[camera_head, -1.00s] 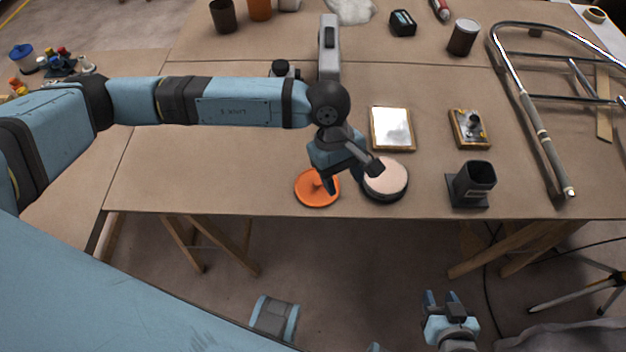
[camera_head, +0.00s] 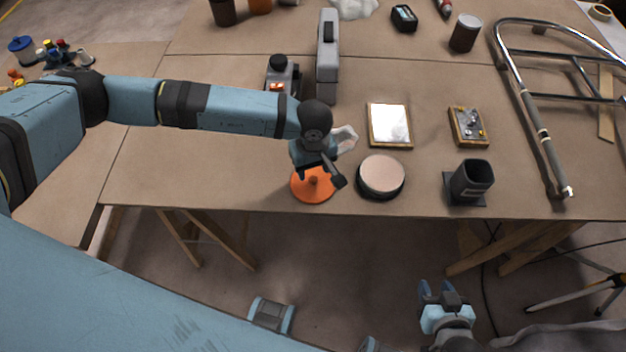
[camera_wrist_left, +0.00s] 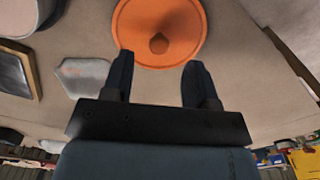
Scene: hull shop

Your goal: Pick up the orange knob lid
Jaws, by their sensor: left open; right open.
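The orange knob lid (camera_head: 314,190) lies flat near the front edge of the table, a round disc with a small knob in its middle. My left gripper (camera_head: 316,176) is over the lid in the head view and hides part of it. In the left wrist view the lid (camera_wrist_left: 175,20) is beyond the open fingers (camera_wrist_left: 157,75), with its knob (camera_wrist_left: 159,43) roughly in line with the gap between them. Nothing is held. My right gripper (camera_head: 437,290) is open and empty, low in front of the table.
A round pale-topped container (camera_head: 382,175) stands just right of the lid. A dark square holder (camera_head: 472,183), two framed trays (camera_head: 390,125) and a clear faceted piece (camera_head: 345,137) are nearby. A metal tube frame (camera_head: 540,130) lies at the right. The table left of the lid is bare.

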